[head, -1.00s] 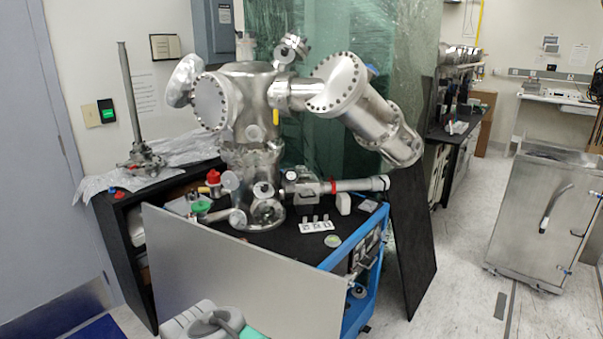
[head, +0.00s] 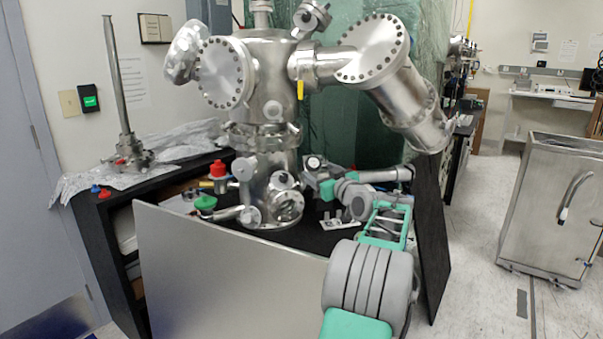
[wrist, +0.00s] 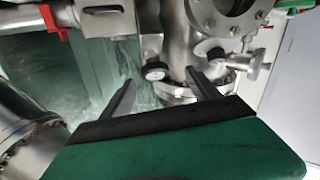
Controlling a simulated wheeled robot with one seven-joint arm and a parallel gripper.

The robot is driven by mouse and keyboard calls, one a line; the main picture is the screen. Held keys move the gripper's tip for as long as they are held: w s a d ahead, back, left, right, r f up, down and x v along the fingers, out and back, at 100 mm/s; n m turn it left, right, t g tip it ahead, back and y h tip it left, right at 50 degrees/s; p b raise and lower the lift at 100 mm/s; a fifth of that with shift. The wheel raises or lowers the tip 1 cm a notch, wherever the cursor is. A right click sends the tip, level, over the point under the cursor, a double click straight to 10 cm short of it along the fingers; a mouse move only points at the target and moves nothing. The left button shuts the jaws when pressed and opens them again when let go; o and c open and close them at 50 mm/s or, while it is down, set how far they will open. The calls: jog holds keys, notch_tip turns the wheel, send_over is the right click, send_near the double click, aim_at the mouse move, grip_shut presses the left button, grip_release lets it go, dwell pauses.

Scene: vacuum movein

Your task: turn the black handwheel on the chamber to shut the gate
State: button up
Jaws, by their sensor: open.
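The steel chamber (head: 262,85) stands on the cart, and its lower part fills the upper middle of the wrist view (wrist: 178,40). In the wrist view the tube with a red clamp (wrist: 48,20) is at upper left; the handwheel is not clear there. My gripper (wrist: 160,80) is open and empty, fingers pointing towards the lower chamber, with a dial gauge (wrist: 156,70) beyond them. In the head view my gripper (head: 312,180) is left of the handwheel.
A grey panel (head: 225,265) leans in front of the cart and a black panel (head: 432,230) stands at its right. A large slanted steel cylinder (head: 405,95) hangs above the side tube. A steel cabinet (head: 548,210) stands right, with open floor between.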

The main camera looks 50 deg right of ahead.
aim_at(315, 165)
jog(key=x, duration=0.3)
jog(key=d+p+x, duration=0.1)
jog(key=x, duration=0.3)
jog(key=shift+d+r, duration=0.1)
jog(key=shift+r, duration=0.1)
jog(key=c, duration=1.4)
